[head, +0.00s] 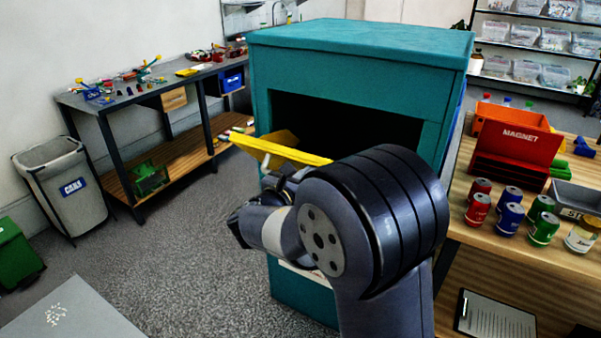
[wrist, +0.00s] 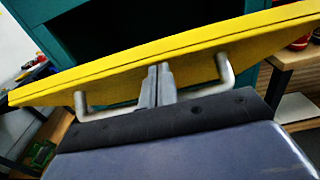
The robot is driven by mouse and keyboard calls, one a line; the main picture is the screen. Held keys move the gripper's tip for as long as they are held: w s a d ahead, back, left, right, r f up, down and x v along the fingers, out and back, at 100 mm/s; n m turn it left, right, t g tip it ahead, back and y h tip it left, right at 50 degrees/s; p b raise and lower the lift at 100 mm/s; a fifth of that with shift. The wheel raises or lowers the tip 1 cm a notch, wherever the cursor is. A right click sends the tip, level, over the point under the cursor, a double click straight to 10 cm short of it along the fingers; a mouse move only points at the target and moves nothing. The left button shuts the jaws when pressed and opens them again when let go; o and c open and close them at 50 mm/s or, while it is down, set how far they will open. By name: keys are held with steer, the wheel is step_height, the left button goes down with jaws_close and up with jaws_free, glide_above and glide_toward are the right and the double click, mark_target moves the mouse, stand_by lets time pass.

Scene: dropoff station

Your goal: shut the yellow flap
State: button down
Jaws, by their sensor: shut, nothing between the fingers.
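The yellow flap (head: 278,149) sticks out from the front of the teal box (head: 360,42), standing open at the lower edge of its dark opening. In the wrist view the flap (wrist: 200,53) crosses the picture at a tilt, with a grey bar handle (wrist: 226,72) on its near face. My gripper (wrist: 158,72) is shut and empty. Its fingertips are at the flap's face, between the two ends of the handle; I cannot tell whether they touch. In the head view my arm hides part of the flap and most of the gripper.
On the left are a workbench (head: 135,98), a grey bin (head: 65,185) and a green bin (head: 14,250). The carpet left of the box is free.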

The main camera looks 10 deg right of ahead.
steer(key=w+d+r+p, duration=0.1)
steer(key=p, duration=0.1)
steer(key=w+d+r+g+y+p, duration=0.1)
steer(key=r+p, duration=0.1)
steer(key=w+d+r+g+p, duration=0.1)
steer(key=w+r+p, duration=0.1)
steer(key=shift+r+y, duration=0.15)
steer(key=shift+y, duration=0.15)
steer(key=w+d+r+p, duration=0.4)
steer(key=w+d+p, duration=0.2)
steer(key=w, duration=0.3)
steer(key=shift+d+r, duration=0.2)
steer(key=shift+d, duration=0.3)
steer(key=shift+s, duration=0.1)
